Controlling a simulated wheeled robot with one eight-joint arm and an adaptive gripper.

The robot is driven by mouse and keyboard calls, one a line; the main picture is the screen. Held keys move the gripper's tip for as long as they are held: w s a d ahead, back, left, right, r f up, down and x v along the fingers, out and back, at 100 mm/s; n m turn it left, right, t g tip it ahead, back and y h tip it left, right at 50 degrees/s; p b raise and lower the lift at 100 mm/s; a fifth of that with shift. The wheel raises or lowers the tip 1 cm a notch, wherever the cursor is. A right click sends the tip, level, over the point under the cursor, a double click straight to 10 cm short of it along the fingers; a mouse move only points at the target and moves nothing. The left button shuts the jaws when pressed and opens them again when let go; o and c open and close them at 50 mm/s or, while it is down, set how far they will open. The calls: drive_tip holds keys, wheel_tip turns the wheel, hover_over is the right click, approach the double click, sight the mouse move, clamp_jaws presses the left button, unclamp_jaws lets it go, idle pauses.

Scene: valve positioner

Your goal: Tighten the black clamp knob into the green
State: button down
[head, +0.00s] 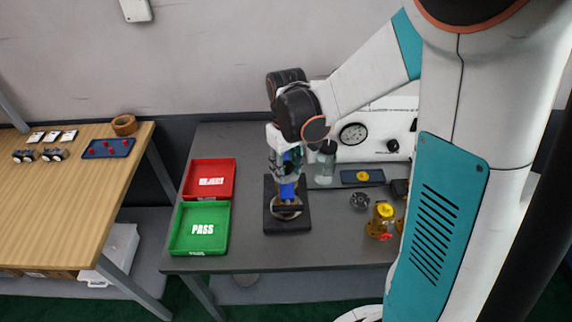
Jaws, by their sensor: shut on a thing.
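My gripper (287,188) points straight down over a black base plate (272,224) in the middle of the grey table. A round metallic part (287,214) sits on the plate, with a dark bar across it just under my fingers. Blue shows at the fingertips. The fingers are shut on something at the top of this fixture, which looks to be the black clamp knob. The fingers mostly hide the knob, and its outline is not clear. No green mark can be made out on the fixture at this size.
A red tray (226,165) and a green PASS tray (184,243) stand left of the fixture. To the right are a clear cylinder (325,170), a dark tray (349,180), a grey round part (360,201) and a brass valve (380,222). A gauge panel (373,145) stands behind.

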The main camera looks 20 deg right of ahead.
drive_tip(key=m, duration=0.5)
drive_tip(key=shift+s+f+b, duration=0.1)
drive_tip(key=shift+f+b, duration=0.2)
drive_tip(key=shift+f, duration=0.1)
drive_tip(key=m, duration=0.5)
drive_tip(key=c, duration=1.9)
unclamp_jaws()
drive_tip(key=m, duration=0.3)
drive_tip(key=shift+w+r+m, duration=0.2)
drive_tip(key=shift+w+m, duration=0.1)
drive_tip(key=shift+m, duration=0.1)
drive_tip(key=o, duration=0.9)
drive_tip(key=shift+s, duration=0.15)
drive_tip(key=shift+c, duration=0.8)
